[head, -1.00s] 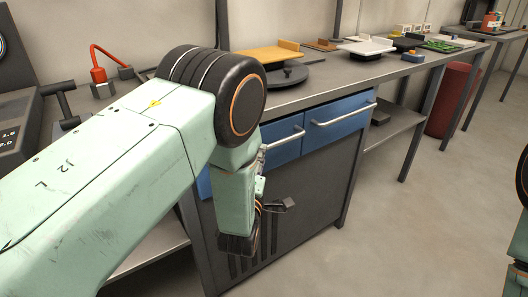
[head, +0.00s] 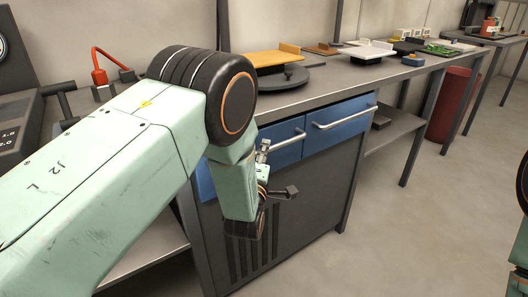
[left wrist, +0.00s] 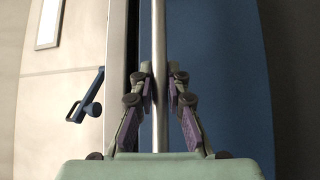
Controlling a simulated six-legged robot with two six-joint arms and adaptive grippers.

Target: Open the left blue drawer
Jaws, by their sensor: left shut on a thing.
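The left blue drawer (head: 287,152) is in the dark cabinet under the bench, and its left part is hidden behind my arm. It has a pale bar handle (head: 287,140). My left gripper (head: 263,150) is at the left part of this handle, partly hidden by my own wrist. In the left wrist view the handle bar (left wrist: 159,60) runs upright between the two fingers (left wrist: 160,95), with the blue drawer front (left wrist: 215,90) behind it. The gripper is shut on the bar. I see no clear gap at the drawer front in the head view. My right gripper is out of view.
The right blue drawer (head: 340,122) is beside it, with its own handle. The bench top (head: 330,84) above carries an orange tray (head: 272,57) and a white tray (head: 368,48). A red bin (head: 453,103) stands at the right. The floor (head: 400,230) before the cabinet is clear.

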